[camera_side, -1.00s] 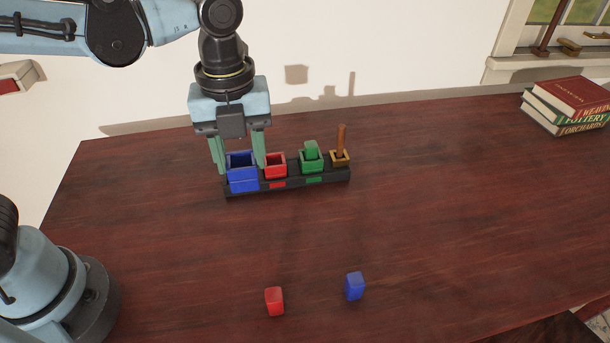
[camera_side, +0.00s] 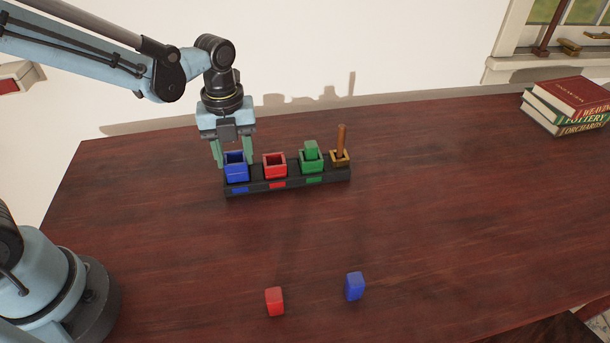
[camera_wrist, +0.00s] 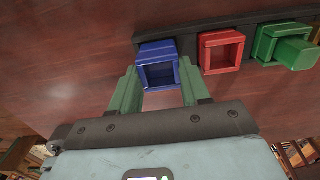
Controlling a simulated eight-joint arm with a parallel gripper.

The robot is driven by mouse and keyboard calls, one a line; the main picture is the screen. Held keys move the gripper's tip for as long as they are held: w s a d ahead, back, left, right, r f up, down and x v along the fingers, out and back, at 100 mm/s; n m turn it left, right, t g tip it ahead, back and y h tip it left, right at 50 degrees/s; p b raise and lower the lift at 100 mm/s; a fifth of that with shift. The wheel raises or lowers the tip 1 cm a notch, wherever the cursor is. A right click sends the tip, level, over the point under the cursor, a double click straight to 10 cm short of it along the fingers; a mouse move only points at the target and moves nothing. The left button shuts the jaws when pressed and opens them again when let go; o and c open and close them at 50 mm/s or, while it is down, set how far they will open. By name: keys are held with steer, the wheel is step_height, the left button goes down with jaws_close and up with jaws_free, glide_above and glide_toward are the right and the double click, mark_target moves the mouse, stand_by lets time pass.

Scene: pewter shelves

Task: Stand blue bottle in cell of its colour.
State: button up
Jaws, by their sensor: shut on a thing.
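A blue open-topped, square cup-like piece (camera_side: 236,173) is at the left end of the black rack (camera_side: 290,185), above its blue label. My gripper (camera_side: 232,160) is shut on its sides, and the wrist view shows the blue piece (camera_wrist: 158,70) between both fingers. It looks upright and hollow. I cannot tell whether it is fully seated or slightly raised. A small blue block (camera_side: 354,286) stands apart on the table at the front. No shape like a bottle with a neck shows.
The rack also bears a red empty cell (camera_side: 275,166), a green cell (camera_side: 311,165) with a green block in it, and a brown cell (camera_side: 340,158) with a tall brown rod. A red block (camera_side: 275,301) is at the front. Books (camera_side: 568,105) lie far right; the middle table is clear.

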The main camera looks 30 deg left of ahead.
steer(key=shift+f, duration=0.75)
steer(key=shift+f, duration=0.1)
steer(key=o, duration=1.2)
step_height(320, 180, up, 12)
steer(key=s+a+n+t, duration=0.1)
steer(key=s+n+t, duration=0.1)
steer(key=n, duration=0.7)
steer(key=s+a+f+n+t, duration=0.1)
steer(key=s+n+t, duration=0.1)
steer(key=n, duration=0.7)
steer(key=s+a+f+n+t, duration=0.1)
steer(key=s+n+t, duration=0.2)
steer(key=n, duration=0.6)
steer(key=shift+s+a, duration=0.1)
steer(key=shift+a, duration=0.2)
